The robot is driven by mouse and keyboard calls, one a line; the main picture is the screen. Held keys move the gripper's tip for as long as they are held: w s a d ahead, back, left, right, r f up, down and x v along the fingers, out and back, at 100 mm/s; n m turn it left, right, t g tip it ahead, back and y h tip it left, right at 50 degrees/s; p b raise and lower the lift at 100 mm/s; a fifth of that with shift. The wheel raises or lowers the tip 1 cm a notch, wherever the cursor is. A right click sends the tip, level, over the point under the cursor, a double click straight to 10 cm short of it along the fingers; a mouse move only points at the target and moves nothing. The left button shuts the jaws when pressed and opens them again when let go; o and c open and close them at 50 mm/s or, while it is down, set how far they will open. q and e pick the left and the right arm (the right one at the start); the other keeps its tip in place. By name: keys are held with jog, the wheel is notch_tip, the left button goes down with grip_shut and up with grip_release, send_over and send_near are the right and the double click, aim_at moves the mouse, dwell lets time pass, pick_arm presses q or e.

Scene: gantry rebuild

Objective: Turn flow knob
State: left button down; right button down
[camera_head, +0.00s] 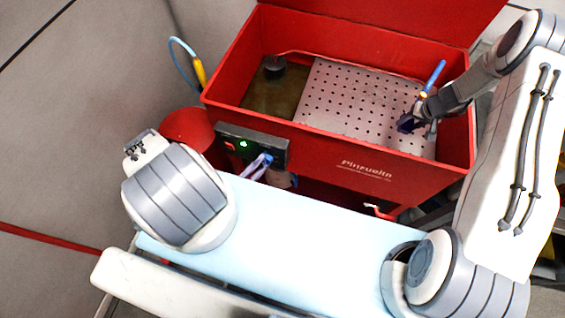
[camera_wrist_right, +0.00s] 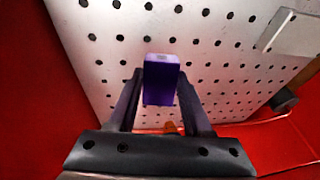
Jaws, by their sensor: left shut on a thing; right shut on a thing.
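The red parts washer (camera_head: 300,142) has a dark control panel (camera_head: 225,133) with a green light on its front left. My left gripper (camera_head: 265,160) is at the right part of this panel, shut on the flow knob, which is mostly hidden behind the fingers. My right gripper (camera_head: 416,122) is inside the washer basin at the right, over the perforated tray (camera_head: 340,95). It is shut on a dark purple block (camera_head: 406,123). In the right wrist view the purple block (camera_wrist_right: 161,80) sits between the two fingers, with the perforated tray (camera_wrist_right: 225,30) beyond it.
A blue and yellow tool (camera_head: 435,76) stands near the right gripper. A hose with a yellow end (camera_head: 199,72) is left of the washer, above a red drum (camera_head: 190,128). A dark round part (camera_head: 273,66) lies at the basin's back left.

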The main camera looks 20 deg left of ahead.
pick_arm(q)
jog(key=shift+f, duration=0.2)
jog(key=shift+c, duration=1.4)
grip_release()
jog(key=shift+r, duration=0.1)
jog(key=shift+a, duration=0.1)
jog(key=v, duration=1.2)
